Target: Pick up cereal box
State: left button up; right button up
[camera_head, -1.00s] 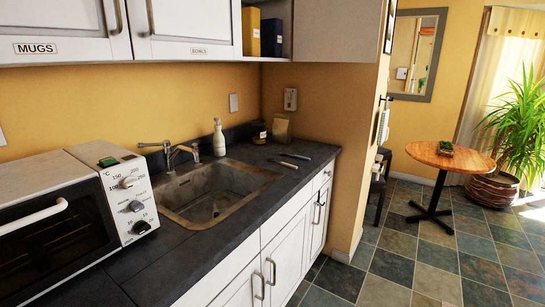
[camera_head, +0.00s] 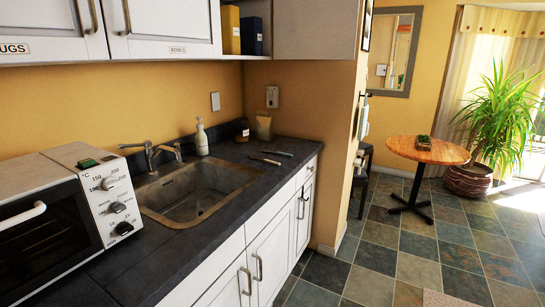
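Two upright boxes stand side by side on the open shelf at the right end of the upper cabinets: a yellow box (camera_head: 230,30) and a dark blue box (camera_head: 251,35). I cannot read a label on either, so I cannot tell which is the cereal box. Neither of my grippers is in view.
A dark counter (camera_head: 215,236) holds a toaster oven (camera_head: 60,215), a sink (camera_head: 195,193), a soap bottle (camera_head: 201,140), a dark jar (camera_head: 242,131) and a tan pouch (camera_head: 264,126). A round table (camera_head: 428,151) and plant (camera_head: 480,130) stand right. Tiled floor between is open.

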aim_at(230, 25)
jog(key=z, duration=2.45)
jog(key=u, duration=2.75)
jog(key=i+l, duration=0.25)
jog(key=l, duration=0.3)
jog(key=i+l+u, duration=0.1)
jog(key=i+l, duration=0.05)
jog(key=l, duration=0.1)
